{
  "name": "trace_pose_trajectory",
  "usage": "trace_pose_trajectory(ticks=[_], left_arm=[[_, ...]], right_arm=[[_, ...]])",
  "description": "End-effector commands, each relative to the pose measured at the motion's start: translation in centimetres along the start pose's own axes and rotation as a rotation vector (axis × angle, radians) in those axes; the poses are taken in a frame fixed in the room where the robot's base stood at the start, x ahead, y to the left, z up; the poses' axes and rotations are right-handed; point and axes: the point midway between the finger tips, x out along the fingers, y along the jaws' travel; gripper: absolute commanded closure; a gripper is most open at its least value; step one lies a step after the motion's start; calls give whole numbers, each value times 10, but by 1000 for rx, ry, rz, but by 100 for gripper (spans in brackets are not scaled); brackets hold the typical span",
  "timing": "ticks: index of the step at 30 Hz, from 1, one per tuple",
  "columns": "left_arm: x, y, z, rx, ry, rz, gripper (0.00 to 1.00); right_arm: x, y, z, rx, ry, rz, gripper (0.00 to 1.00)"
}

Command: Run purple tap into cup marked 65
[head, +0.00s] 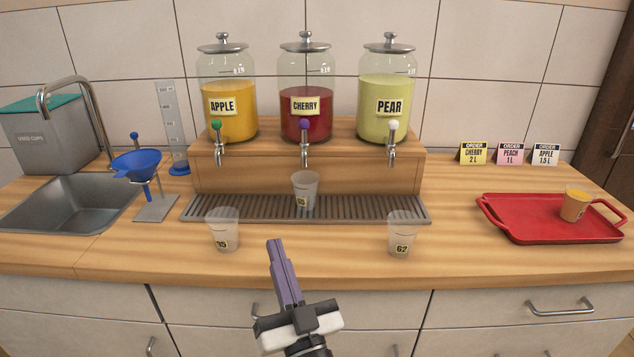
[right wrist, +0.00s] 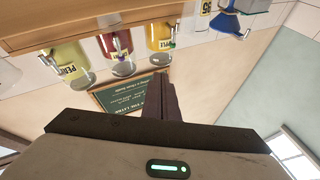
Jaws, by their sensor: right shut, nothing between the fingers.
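The purple tap (head: 304,126) is on the cherry jar (head: 306,92), which holds dark red liquid. The cup marked 65 (head: 305,187) stands upright on the drip tray (head: 350,208), below the purple tap's spout. It is clear and looks empty, and I see no stream above it. My right gripper (head: 275,243) is shut and empty, in front of the counter and below the cup, apart from cup and tap. In the right wrist view its shut fingers (right wrist: 167,95) show with the cherry jar (right wrist: 120,50) beyond, upside down. My left gripper is not in view.
Clear cups stand front left (head: 223,230) and front right (head: 401,232). The apple jar (head: 227,105) and pear jar (head: 386,105) flank the cherry jar. A blue funnel (head: 137,165) stands by the sink (head: 70,203). A red tray (head: 530,222) holds an orange-filled cup (head: 574,205).

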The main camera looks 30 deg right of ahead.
Motion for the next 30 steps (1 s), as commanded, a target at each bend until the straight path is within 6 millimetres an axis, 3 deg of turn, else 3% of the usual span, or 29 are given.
trace_pose_trajectory(ticks=[1,3,5,6,9,13,15,18,30], left_arm=[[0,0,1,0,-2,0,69],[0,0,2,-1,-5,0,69],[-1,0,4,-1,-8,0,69],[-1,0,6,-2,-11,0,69],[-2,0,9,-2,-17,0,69],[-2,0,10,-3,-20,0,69],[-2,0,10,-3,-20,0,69],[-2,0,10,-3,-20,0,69],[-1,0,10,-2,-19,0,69]], right_arm=[[-32,-13,32,-11,-119,-118,100],[-80,-26,78,-17,-311,-253,100],[-128,-27,115,-27,-494,-329,100],[-161,-22,138,-39,-617,-359,100],[-238,1,178,-73,-892,-373,100],[-305,34,200,-118,-1123,-333,100],[-325,45,204,-134,-1191,-311,100],[-338,53,206,-146,-1234,-294,100],[-339,54,207,-146,-1238,-293,100]])
